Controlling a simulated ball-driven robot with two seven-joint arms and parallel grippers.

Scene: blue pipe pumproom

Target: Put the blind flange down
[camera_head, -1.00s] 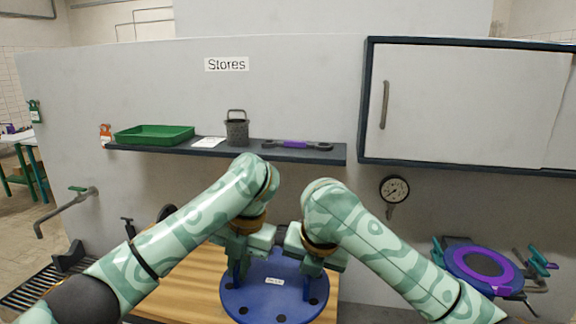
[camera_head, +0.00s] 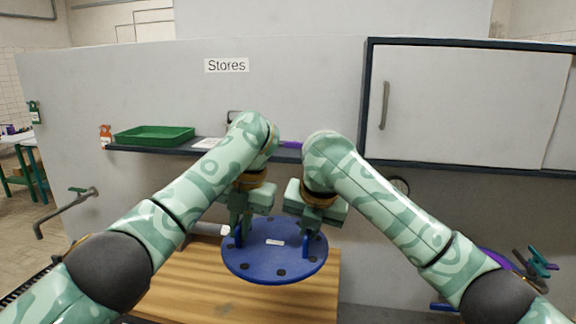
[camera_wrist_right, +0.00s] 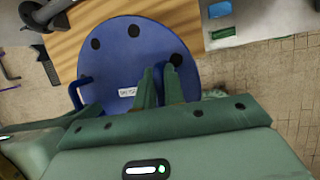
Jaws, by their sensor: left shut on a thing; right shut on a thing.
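The blind flange (camera_head: 275,262) is a round blue disc with several dark bolt holes, a small white label and two upright blue handles. It is roughly level over the wooden tabletop (camera_head: 200,285); whether it touches the wood is hard to tell. My left gripper (camera_head: 238,234) is shut on its left handle. My right gripper (camera_head: 307,236) is shut on its right handle. In the right wrist view the flange (camera_wrist_right: 125,62) lies past my right fingers (camera_wrist_right: 160,88), which hide most of the handle between them.
A shelf (camera_head: 345,157) behind holds a green tray (camera_head: 155,135); my arms partly hide other items there. A cabinet (camera_head: 465,105) hangs at right. A purple and blue round part (camera_head: 494,259) is partly hidden behind my right arm. The tabletop in front of the flange is bare.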

